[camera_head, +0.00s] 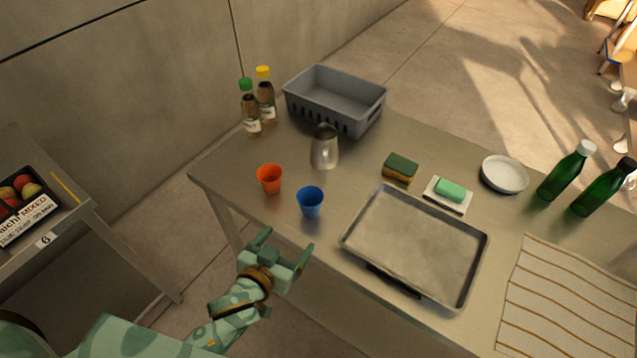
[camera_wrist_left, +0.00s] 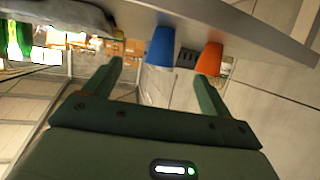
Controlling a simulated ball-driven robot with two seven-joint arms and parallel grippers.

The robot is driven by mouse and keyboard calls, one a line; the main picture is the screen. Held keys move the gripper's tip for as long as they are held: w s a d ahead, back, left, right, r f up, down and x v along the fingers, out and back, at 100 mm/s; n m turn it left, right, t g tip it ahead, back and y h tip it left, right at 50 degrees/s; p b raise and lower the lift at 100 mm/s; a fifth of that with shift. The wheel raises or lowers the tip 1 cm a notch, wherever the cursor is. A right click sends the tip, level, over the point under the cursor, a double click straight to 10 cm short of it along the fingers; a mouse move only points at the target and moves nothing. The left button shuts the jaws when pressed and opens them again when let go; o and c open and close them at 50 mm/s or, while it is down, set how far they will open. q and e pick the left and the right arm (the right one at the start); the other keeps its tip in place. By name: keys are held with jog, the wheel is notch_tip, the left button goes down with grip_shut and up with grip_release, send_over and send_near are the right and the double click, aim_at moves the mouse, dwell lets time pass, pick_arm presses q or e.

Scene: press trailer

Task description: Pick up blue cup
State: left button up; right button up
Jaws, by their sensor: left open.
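The blue cup (camera_head: 310,202) stands upright near the front left edge of the metal table. It also shows in the left wrist view (camera_wrist_left: 160,46), beyond and between my open fingers. An orange cup (camera_head: 269,179) stands just left of it in the head view. In the left wrist view the orange cup (camera_wrist_left: 209,60) lies in line with one fingertip. My left gripper (camera_head: 284,245) is open and empty, in front of the table edge and short of the blue cup. My right gripper does not show.
A metal tray (camera_head: 418,246) lies right of the blue cup. A steel pitcher (camera_head: 324,148) stands behind it. A grey basket (camera_head: 345,97), two bottles (camera_head: 257,103), a sponge (camera_head: 400,167) and a soap dish (camera_head: 448,194) are farther back. The table edge (camera_head: 226,218) lies between gripper and cups.

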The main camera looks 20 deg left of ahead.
pick_arm(q)
jog(key=shift+t, duration=0.4)
jog(key=w, duration=0.2)
jog(key=w+r, duration=0.1)
jog(key=w+d, duration=0.1)
jog(key=w, duration=0.1)
jog(key=shift+w+r+b, duration=0.3)
jog(key=shift+r+b, duration=0.05)
send_near(315, 191)
jog(key=x, duration=0.3)
jog(key=shift+d+f+b, duration=0.1)
jog(key=shift+d+b, duration=0.25)
jog(key=shift+b, duration=0.05)
jog(key=shift+w+f, duration=0.1)
jog(key=shift+w, duration=0.4)
jog(key=x, duration=0.2)
jog(key=b+x, duration=0.1)
jog(key=x, duration=0.1)
jog(key=shift+a, duration=0.35)
jog(key=shift+w+d+f, duration=0.1)
jog(key=shift+w+f, duration=0.1)
jog(key=shift+w, duration=0.25)
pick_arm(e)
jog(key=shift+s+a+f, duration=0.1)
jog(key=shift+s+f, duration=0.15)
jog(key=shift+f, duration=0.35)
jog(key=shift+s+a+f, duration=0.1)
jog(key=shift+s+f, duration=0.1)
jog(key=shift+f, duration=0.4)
